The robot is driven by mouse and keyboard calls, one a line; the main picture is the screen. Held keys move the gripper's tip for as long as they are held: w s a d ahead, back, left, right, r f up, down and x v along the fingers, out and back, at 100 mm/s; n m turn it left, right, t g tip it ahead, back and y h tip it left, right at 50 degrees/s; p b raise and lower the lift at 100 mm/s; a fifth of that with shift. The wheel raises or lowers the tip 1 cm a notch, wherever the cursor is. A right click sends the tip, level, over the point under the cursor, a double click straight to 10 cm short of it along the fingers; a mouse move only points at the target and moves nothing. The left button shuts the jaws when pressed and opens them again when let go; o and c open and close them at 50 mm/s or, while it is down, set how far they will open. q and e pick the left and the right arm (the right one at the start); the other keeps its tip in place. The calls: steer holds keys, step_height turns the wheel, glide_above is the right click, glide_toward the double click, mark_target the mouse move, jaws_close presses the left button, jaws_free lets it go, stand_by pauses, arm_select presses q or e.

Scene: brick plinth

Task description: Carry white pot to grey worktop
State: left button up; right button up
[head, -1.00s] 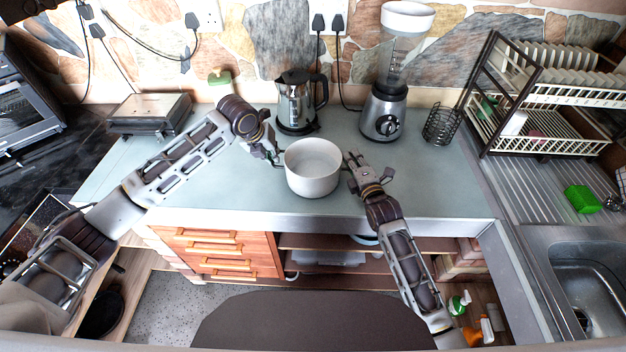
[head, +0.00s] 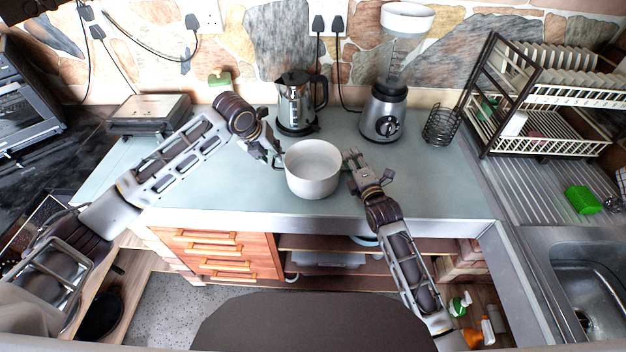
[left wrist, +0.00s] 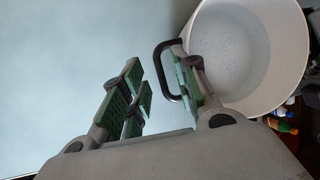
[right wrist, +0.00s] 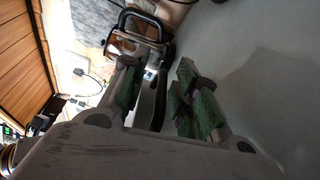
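The white pot (head: 313,168) stands upright on the grey worktop (head: 430,175), near its front edge. My left gripper (head: 274,152) is at the pot's left side. In the left wrist view its fingers (left wrist: 158,90) are apart. The pot's black handle (left wrist: 158,72) lies close to the finger nearer the pot (left wrist: 240,50); I cannot tell whether they touch. My right gripper (head: 353,163) is at the pot's right side. In the right wrist view its fingers (right wrist: 162,95) are apart.
A kettle (head: 294,103) and a blender (head: 384,112) stand behind the pot, with a wire holder (head: 440,125) further right. A toaster (head: 150,113) is at the left. A dish rack (head: 545,97) and a sink (head: 590,290) are at the right. The worktop right of my right gripper is clear.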

arm_select(q)
steer(key=v, duration=1)
steer(key=shift+r, duration=0.15)
steer(key=shift+s+a, duration=0.1)
arm_select(e)
steer(key=shift+s, duration=0.15)
steer(key=shift+v, duration=5.9)
steer(key=shift+r, duration=0.1)
